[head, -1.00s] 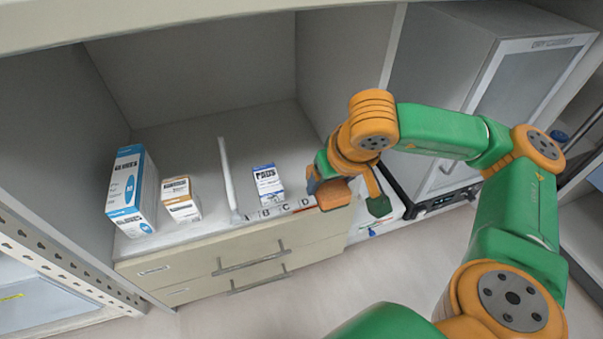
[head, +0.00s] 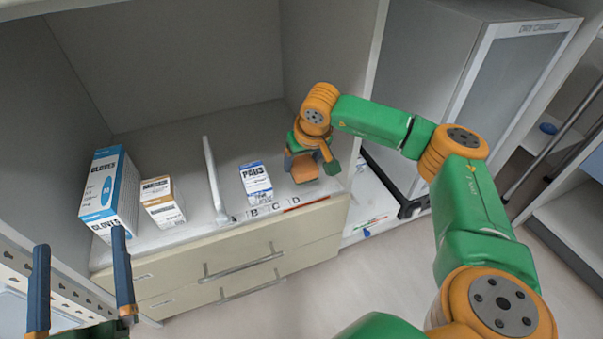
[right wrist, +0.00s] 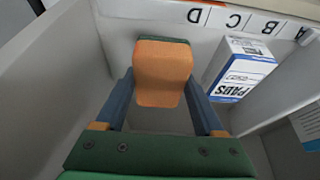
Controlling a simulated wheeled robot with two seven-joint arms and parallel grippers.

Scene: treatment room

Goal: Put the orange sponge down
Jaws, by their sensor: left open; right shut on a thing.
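The orange sponge (head: 305,170) is held between the fingers of my right gripper (head: 304,158), at the right end of the shelf, to the right of the PADS box. In the right wrist view the sponge (right wrist: 162,75) sits between the two blue fingers of the gripper (right wrist: 160,100), with a dark green layer along its far edge. I cannot tell whether the sponge touches the shelf. My left gripper (head: 82,285) is open and empty at the lower left, in front of the shelf unit.
The PADS box (head: 256,182), a small white-and-orange box (head: 163,202) and a tall GLOVES box (head: 110,190) stand on the shelf (head: 190,150). A thin upright divider (head: 213,180) is between them. Letter labels run along the front edge. The cubby's side wall (head: 335,80) is close on the right.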

